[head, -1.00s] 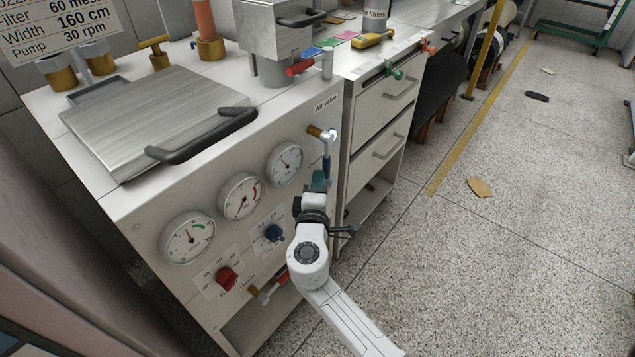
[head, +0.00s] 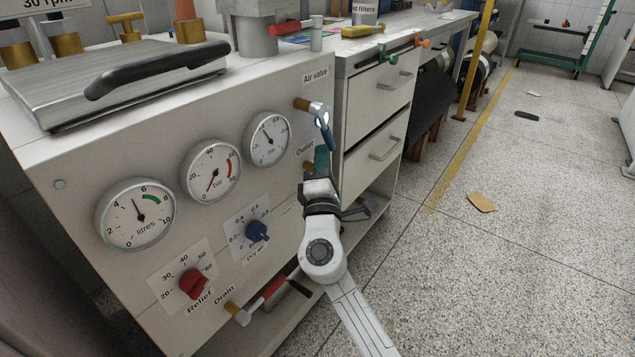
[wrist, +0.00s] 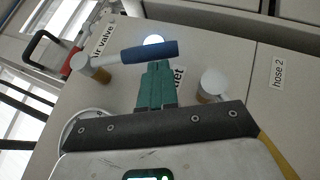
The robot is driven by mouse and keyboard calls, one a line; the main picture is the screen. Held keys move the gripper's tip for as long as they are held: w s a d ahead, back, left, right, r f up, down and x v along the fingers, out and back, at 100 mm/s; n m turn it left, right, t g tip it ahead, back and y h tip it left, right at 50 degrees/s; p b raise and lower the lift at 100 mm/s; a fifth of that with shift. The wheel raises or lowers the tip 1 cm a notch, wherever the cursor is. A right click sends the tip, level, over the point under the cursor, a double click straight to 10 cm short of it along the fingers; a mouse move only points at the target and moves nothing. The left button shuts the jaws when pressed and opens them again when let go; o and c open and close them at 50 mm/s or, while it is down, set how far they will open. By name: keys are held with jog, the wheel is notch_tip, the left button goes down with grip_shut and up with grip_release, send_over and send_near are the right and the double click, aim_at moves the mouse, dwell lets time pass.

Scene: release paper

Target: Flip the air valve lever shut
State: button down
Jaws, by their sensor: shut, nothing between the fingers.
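The air valve (head: 318,108) sits on the upper right of the white machine front, under its "Air valve" label. Its blue lever (head: 327,132) points down and slightly right in the head view. In the wrist view the blue lever (wrist: 149,52) lies across the picture, just beyond my fingertips. My gripper (head: 321,158) has green fingers, which are shut and empty. They are just below the lever's end in the head view, and also show in the wrist view (wrist: 155,72). I cannot tell whether they touch the lever.
The outlet fitting (wrist: 211,86) is close to the right of my fingers in the wrist view. Three gauges (head: 268,139), a blue knob (head: 257,230), a red knob (head: 194,284) and a red drain lever (head: 270,287) are on the machine front.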

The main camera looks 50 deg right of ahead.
jog(key=d+r+b, duration=0.3)
jog(key=d+r, duration=0.3)
jog(key=d, duration=0.3)
jog(key=shift+w+d+r+n+t+b, duration=0.2)
jog(key=shift+r+n+t+b, duration=0.1)
jog(key=shift+n+t, duration=0.1)
dwell(0.4)
dwell(0.5)
jog(key=s+f+b, duration=0.5)
jog(key=f+b, duration=0.2)
jog(key=f, duration=0.5)
jog(key=shift+a+b, duration=0.3)
jog(key=shift+b, duration=0.1)
